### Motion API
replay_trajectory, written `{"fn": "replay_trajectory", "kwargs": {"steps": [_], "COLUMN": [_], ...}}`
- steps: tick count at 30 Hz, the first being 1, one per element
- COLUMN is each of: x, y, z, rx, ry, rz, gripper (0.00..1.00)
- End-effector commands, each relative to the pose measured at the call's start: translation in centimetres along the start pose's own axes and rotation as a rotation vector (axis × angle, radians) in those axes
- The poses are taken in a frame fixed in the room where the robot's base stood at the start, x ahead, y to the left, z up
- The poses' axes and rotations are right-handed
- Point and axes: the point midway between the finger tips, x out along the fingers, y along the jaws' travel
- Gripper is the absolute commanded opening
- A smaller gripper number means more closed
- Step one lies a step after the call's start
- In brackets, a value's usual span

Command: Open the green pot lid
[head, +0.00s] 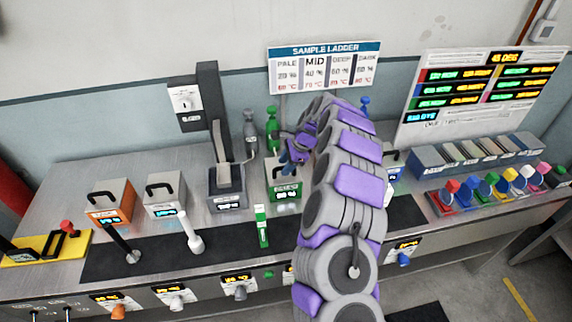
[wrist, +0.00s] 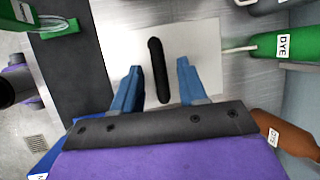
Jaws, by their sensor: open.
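The green pot (head: 286,193) stands on the bench with a green label and a lit readout on its front; my arm and gripper partly cover its top. In the wrist view its pale square lid (wrist: 205,45) lies flat, with a black bar handle (wrist: 158,70) on it. My gripper (wrist: 160,67) is open, its two blue fingers on either side of the handle with gaps showing. My gripper also shows over the pot in the head view (head: 292,157). I cannot tell how far the fingertips are above the lid.
A grey pot (head: 165,195) and an orange-labelled pot (head: 111,203) stand to the left. A tall grey device (head: 226,185) is close on the left. A green dye bottle (wrist: 280,45) and a brown bottle (wrist: 285,133) are near the gripper. A green stand (head: 262,227) is in front.

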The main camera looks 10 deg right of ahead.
Motion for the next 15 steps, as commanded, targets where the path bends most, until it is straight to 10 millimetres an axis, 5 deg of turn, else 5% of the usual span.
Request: {"fn": "replay_trajectory", "kwargs": {"steps": [8, 15], "x": [0.07, 0.02], "y": [-0.03, -0.03], "z": [-0.01, -0.13], "rx": [-0.001, 0.000], "ry": [0.000, -0.001], "rz": [0.000, 0.000], "gripper": [0.41, 0.18]}}
